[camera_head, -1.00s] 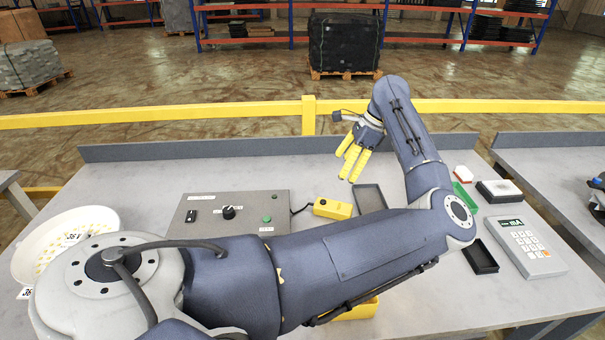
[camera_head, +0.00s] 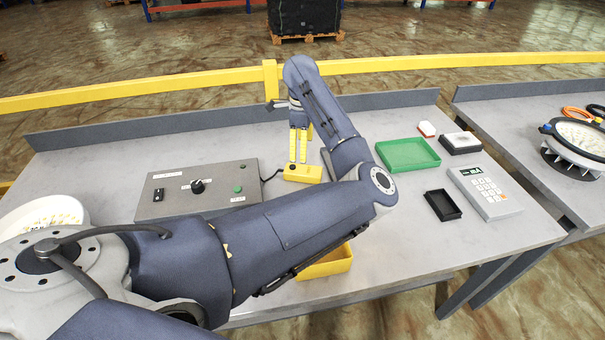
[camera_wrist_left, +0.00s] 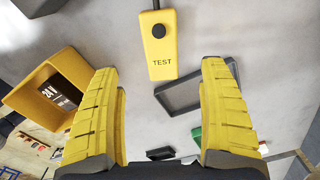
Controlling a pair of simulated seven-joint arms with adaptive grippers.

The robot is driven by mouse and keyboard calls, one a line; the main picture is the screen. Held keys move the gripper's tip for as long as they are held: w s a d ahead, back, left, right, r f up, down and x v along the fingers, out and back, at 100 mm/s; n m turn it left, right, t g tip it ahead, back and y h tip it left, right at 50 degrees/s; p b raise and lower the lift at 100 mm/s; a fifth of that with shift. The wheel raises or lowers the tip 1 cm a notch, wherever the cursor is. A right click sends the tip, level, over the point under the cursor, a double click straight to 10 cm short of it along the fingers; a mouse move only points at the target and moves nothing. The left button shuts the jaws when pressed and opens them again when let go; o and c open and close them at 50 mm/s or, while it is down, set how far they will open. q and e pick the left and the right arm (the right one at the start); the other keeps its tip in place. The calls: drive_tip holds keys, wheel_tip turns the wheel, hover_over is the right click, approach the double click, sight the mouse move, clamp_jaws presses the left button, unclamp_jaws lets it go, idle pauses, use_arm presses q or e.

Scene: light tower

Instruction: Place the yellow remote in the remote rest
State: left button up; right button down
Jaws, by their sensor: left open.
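The yellow remote (camera_head: 304,174) lies on the table just right of the grey control box, with a cable at its end. In the left wrist view the remote (camera_wrist_left: 161,52) shows a black button and the word TEST. A shallow dark grey tray, which looks like the remote rest (camera_wrist_left: 168,101), lies empty beside it; in the head view my arm mostly hides it. My left gripper (camera_head: 299,157) is open and points down over the remote. In the left wrist view its fingers (camera_wrist_left: 159,66) stand wide apart with nothing between them. My right gripper is not in view.
The control box (camera_head: 218,187) stands left of the remote. A yellow bin (camera_head: 335,268) is partly behind my arm. A green tray (camera_head: 405,154), a small black tray (camera_head: 442,205) and a keypad device (camera_head: 484,192) are at the right.

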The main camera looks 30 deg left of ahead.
sight(303, 169)
use_arm(q)
drive_tip(key=shift+w+f, duration=0.1)
drive_tip(key=shift+f, duration=4.9)
drive_tip(key=c, duration=1.6)
